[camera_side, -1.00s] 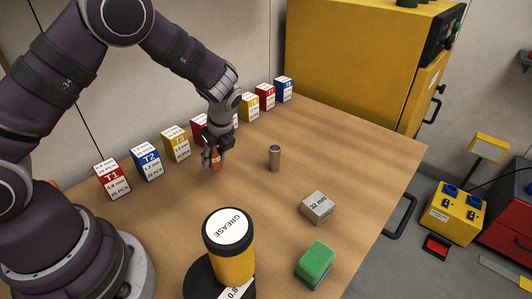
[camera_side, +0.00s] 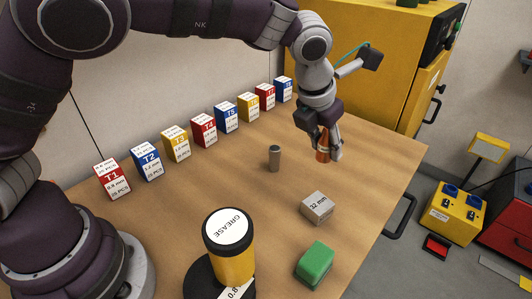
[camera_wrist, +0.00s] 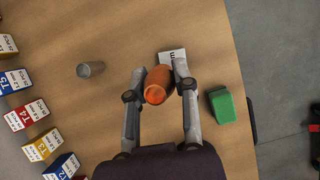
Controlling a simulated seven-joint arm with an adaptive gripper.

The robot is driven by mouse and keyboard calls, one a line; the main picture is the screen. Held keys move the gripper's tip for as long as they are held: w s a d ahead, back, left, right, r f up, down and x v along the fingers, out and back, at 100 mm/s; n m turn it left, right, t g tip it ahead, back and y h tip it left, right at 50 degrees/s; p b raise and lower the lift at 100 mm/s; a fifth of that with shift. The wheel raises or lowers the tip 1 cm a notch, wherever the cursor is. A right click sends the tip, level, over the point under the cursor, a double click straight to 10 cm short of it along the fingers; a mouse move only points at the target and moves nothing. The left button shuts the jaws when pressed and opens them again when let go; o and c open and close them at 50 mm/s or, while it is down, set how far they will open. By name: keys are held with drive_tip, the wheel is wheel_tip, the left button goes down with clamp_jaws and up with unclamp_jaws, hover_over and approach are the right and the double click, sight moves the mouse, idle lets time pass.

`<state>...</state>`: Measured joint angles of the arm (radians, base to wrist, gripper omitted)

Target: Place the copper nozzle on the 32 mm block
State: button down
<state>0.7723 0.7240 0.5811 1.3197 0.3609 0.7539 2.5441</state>
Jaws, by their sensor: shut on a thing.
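The copper nozzle (camera_side: 322,147) is an orange-copper cylinder held upright between the fingers of my gripper (camera_side: 328,152), above the right part of the table. In the wrist view the nozzle (camera_wrist: 157,84) sits between the two fingers of my gripper (camera_wrist: 158,80), which are shut on it. The 32 mm block (camera_side: 317,207) is a grey block lying flat on the table, below and nearer the side camera than the gripper. In the wrist view the block (camera_wrist: 172,56) shows just beyond the nozzle, partly hidden by it and a finger. The block's visible top is bare.
A grey metal cylinder (camera_side: 274,158) stands left of the gripper. A green block (camera_side: 314,264) lies nearer the camera than the grey block. A yellow grease tub (camera_side: 230,250) stands at front. Several labelled boxes (camera_side: 176,144) line the wall side. The table's right edge (camera_side: 400,195) is close.

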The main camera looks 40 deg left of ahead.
sight(323, 199)
drive_tip(key=shift+m, duration=0.3)
drive_tip(key=f, duration=0.6)
drive_tip(key=d+f, duration=0.1)
drive_tip(key=f, duration=0.3)
drive_tip(key=shift+s, duration=0.1)
drive_tip(key=c, duration=0.9)
unclamp_jaws()
drive_tip(key=shift+o, duration=0.2)
